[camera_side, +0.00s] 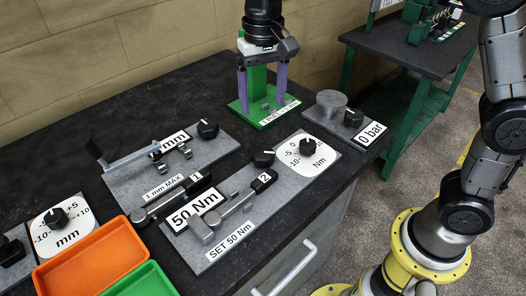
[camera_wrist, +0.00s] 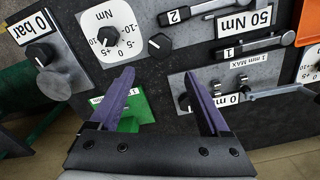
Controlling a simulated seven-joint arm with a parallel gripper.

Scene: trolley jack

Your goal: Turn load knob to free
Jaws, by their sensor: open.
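No knob has a readable "load" or "free" label. A black knob (camera_side: 353,118) stands on the grey block beside the "0 bar" label; it also shows at the left of the wrist view (camera_wrist: 40,54). A second black knob (camera_side: 308,142) is on the white Nm dial, seen in the wrist view too (camera_wrist: 107,36). A plain black knob (camera_side: 263,158) sits beside that dial, on the 50 Nm plate. Another black knob (camera_side: 208,129) is on the mm plate. My gripper (camera_side: 262,92) is open and empty, pointing down above the green stand, apart from these knobs.
The green stand (camera_side: 265,115) has a partly hidden label. A round grey cylinder (camera_side: 331,103) rises beside the "0 bar" knob. Orange (camera_side: 95,255) and green (camera_side: 140,280) trays lie at the front left. A second bench (camera_side: 410,45) stands behind, to the right.

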